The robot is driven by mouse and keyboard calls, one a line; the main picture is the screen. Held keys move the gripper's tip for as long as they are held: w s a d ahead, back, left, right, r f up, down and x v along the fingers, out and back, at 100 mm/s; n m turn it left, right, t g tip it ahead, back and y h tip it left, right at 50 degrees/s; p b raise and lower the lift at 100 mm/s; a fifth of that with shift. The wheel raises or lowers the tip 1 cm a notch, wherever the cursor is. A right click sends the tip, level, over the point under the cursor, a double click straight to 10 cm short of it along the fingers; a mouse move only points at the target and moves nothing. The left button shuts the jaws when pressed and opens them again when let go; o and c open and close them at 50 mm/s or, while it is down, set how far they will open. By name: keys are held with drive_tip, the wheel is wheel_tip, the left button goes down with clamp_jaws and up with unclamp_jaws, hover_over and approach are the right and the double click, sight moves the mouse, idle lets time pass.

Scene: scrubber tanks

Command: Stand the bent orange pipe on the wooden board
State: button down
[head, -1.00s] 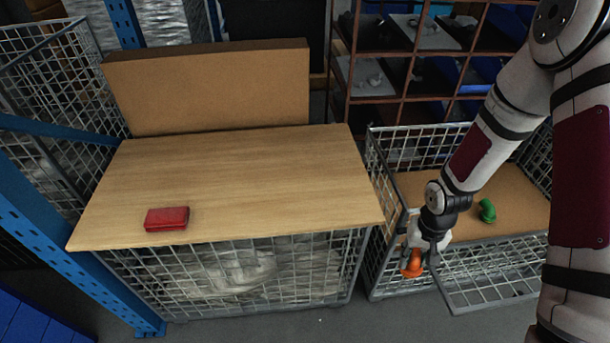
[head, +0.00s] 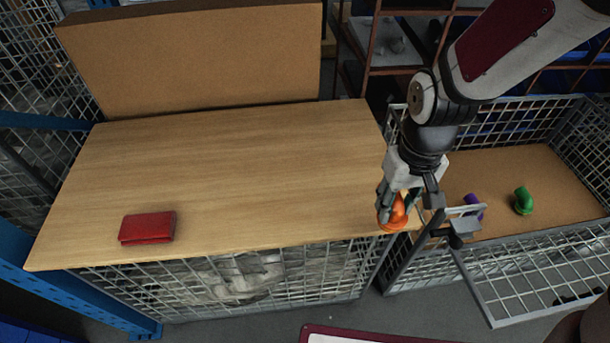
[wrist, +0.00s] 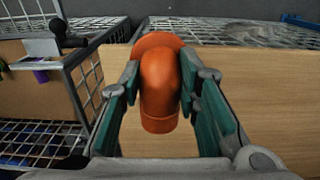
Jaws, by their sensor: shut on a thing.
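The bent orange pipe (head: 395,214) is held in my gripper (head: 407,200) at the right front corner of the wooden board (head: 230,165). In the wrist view the orange pipe (wrist: 160,80) sits between the two green-padded fingers of my gripper (wrist: 160,95), with its wider rim away from the camera and the bend towards it. The wooden board (wrist: 260,95) shows behind and beneath it. In the head view the pipe appears upright, its flange low near the board's edge. I cannot tell whether it touches the board.
A red box (head: 148,228) lies at the board's front left. A tall brown panel (head: 195,60) stands along the back. To the right, a wire cage (head: 535,262) holds a green bent pipe (head: 523,201) and a purple piece (head: 473,206). The board's middle is clear.

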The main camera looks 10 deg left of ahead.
drive_tip(key=w+a, duration=0.2)
drive_tip(key=a, duration=0.1)
drive_tip(key=w+a, duration=0.2)
drive_tip(key=a, duration=0.2)
drive_tip(key=w+a+f, duration=0.1)
drive_tip(key=w+a, duration=0.1)
drive_tip(key=a, duration=0.2)
drive_tip(key=shift+w+a+f+b, duration=0.1)
drive_tip(key=shift+w+b, duration=0.2)
drive_tip(key=shift+w+a+f, duration=0.1)
drive_tip(key=shift+a+f, duration=0.05)
drive_tip(key=shift+f, duration=0.75)
drive_tip(key=shift+w+a+f, duration=0.1)
drive_tip(key=shift+a+f, duration=0.05)
drive_tip(key=shift+f, duration=0.75)
drive_tip(key=shift+f+b, duration=0.15)
drive_tip(key=shift+b, duration=0.2)
drive_tip(key=c, duration=1.2)
unclamp_jaws()
wheel_tip(320, 180, up, 12)
drive_tip(key=p, duration=0.1)
drive_tip(key=shift+p, duration=0.4)
drive_tip(key=shift+d+r, duration=0.1)
drive_tip(key=shift+r, duration=0.15)
